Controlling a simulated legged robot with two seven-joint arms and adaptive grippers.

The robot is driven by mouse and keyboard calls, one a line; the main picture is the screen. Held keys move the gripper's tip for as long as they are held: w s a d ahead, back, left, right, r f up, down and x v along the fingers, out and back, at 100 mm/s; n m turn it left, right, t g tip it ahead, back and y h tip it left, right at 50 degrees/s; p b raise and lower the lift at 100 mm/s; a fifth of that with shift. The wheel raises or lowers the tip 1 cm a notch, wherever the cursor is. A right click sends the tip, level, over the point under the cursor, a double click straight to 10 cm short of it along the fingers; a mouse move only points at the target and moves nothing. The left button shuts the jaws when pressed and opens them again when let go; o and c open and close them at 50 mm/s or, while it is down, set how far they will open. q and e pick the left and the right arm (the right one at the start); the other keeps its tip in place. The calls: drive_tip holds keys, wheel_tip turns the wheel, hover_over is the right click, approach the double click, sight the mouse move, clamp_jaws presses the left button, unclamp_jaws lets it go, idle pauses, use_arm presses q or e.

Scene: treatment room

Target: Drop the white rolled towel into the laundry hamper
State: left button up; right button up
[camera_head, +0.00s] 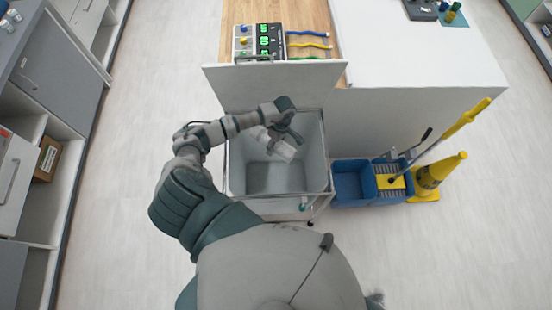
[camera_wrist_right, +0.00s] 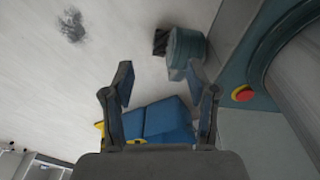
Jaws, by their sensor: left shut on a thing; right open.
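The white rolled towel (camera_head: 283,151) is in my left gripper (camera_head: 280,140) in the head view. The gripper is shut on it, above the open laundry hamper (camera_head: 234,170). The towel hangs within the outline of the hamper's mouth; its exact height above the rim is hard to tell. The hamper is a grey-white bin with its lid raised at the back, and its visible floor looks empty. My right gripper (camera_wrist_right: 160,100) shows in the right wrist view, with its fingers apart and nothing between them. It is not visible in the head view.
A blue mop bucket (camera_head: 354,187) and a yellow wet-floor cone (camera_head: 432,177) stand right of the hamper. The bucket also shows in the right wrist view (camera_wrist_right: 158,120). Shelves line the left; floor between is clear.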

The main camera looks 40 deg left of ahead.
use_arm(q)
drive_tip(key=shift+d+f, duration=0.25)
drive_tip(key=shift+f, duration=0.4)
drive_tip(key=shift+d+f+b, duration=0.2)
drive_tip(key=shift+d+b, duration=0.05)
drive_tip(key=shift+b, duration=0.1)
drive_tip(key=o, duration=1)
drive_tip(key=shift+a, duration=0.2)
drive_tip(key=shift+o, duration=1.3)
drive_tip(key=shift+a, duration=0.15)
drive_tip(key=shift+a+f, duration=0.1)
drive_tip(key=shift+a, duration=0.05)
drive_tip(key=v, duration=1)
drive_tip(key=shift+w+r, duration=0.2)
drive_tip(key=shift+r, duration=0.15)
drive_tip(key=shift+w+a+r, duration=0.1)
drive_tip(key=shift+a+r, duration=0.15)
drive_tip(key=shift+r, duration=0.25)
use_arm(e)
drive_tip(key=shift+d+f, duration=0.6)
drive_tip(key=shift+d, duration=0.25)
use_arm(q)
drive_tip(key=shift+d, duration=0.25)
use_arm(e)
drive_tip(key=shift+d, duration=0.1)
